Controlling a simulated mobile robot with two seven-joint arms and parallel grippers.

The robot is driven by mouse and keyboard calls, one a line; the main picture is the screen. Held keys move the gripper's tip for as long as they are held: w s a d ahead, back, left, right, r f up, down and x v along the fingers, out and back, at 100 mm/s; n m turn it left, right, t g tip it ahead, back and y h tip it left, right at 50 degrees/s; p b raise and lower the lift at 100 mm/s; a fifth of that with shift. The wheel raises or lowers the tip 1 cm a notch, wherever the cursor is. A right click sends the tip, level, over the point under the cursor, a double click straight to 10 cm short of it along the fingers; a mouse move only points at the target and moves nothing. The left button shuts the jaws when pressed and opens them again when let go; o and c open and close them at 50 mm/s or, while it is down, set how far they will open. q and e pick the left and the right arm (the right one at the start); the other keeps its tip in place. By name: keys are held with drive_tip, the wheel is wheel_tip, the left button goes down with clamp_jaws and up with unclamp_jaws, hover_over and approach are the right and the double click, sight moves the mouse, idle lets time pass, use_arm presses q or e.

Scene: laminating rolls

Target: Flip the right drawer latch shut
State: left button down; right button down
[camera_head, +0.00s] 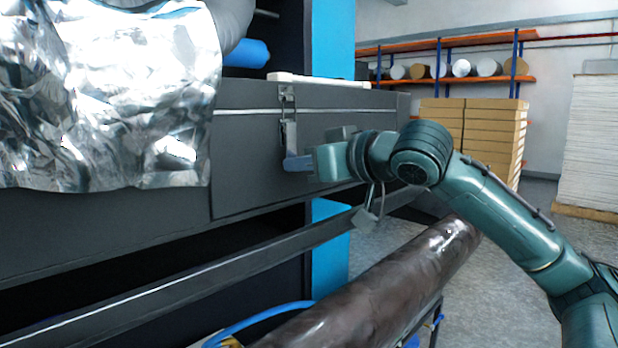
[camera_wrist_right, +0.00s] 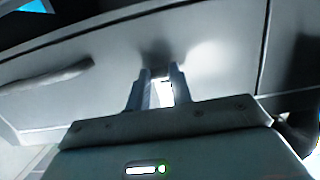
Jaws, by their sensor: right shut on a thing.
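The right drawer latch (camera_head: 289,132) is a grey metal clasp on the dark front panel of the machine, below a small catch plate near the panel's top edge. My right gripper (camera_head: 298,163) reaches in from the right with its fingertips at the latch's lower end. In the right wrist view the fingers (camera_wrist_right: 159,90) are close together around a bright metal piece, pressed near the grey drawer front (camera_wrist_right: 215,55). The gripper's body hides part of the latch. My left gripper does not show.
A crumpled silver foil sheet (camera_head: 110,95) hangs over the machine at left. A dark wrapped roll (camera_head: 375,285) lies below my right arm. Stacked cartons (camera_head: 490,135) and an orange rack (camera_head: 450,80) stand behind. Open grey floor (camera_head: 480,280) lies to the right.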

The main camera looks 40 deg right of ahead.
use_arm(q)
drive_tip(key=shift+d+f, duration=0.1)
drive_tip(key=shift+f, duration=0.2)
use_arm(e)
drive_tip(key=shift+w+f, duration=0.1)
drive_tip(key=c, duration=1.2)
unclamp_jaws()
drive_tip(key=shift+c, duration=0.2)
use_arm(q)
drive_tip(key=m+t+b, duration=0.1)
drive_tip(key=b, duration=0.1)
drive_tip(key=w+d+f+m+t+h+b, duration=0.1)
drive_tip(key=b, duration=0.2)
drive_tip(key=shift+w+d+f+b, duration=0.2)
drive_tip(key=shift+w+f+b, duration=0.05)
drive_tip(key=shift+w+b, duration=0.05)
use_arm(e)
drive_tip(key=s+d+r, duration=0.1)
drive_tip(key=s+r, duration=0.1)
drive_tip(key=s, duration=1.1)
drive_tip(key=shift+r, duration=0.1)
